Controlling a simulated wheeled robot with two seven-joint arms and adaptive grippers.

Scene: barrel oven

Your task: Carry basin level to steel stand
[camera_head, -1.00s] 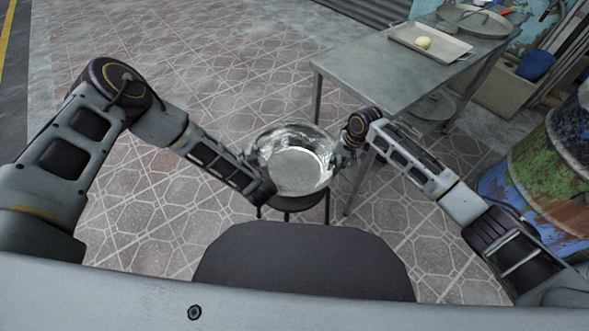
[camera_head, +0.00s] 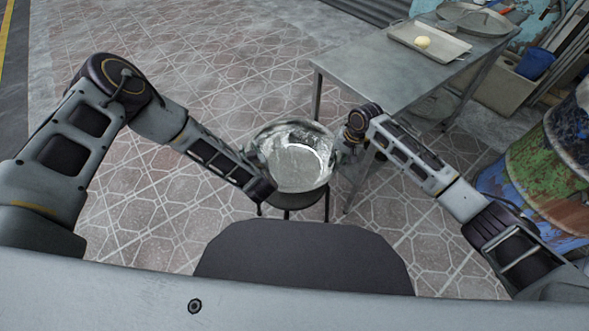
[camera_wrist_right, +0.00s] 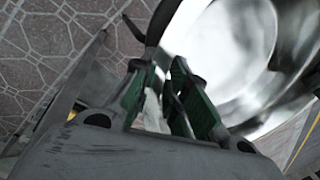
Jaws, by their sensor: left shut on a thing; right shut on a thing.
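The shiny metal basin (camera_head: 296,178) is at the centre of the head view, upright and looking roughly level. It is above or on a dark round stool (camera_head: 288,201); I cannot tell whether they touch. My left gripper (camera_head: 254,156) is at the basin's left side, partly hidden by its arm, and shut on it. My right gripper (camera_head: 344,152) is shut on the basin's right side. In the right wrist view, the green-padded fingers of the right gripper (camera_wrist_right: 160,76) are beside the basin (camera_wrist_right: 215,60). A grey steel table (camera_head: 365,72), likely the steel stand, is up and right.
The table holds a tray (camera_head: 452,45) with a pale round lump (camera_head: 422,42), and a round pan (camera_head: 482,22) behind. Rusty painted barrels (camera_head: 545,165) stand at the right. A table leg is close to my right wrist. The tiled floor on the left is clear.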

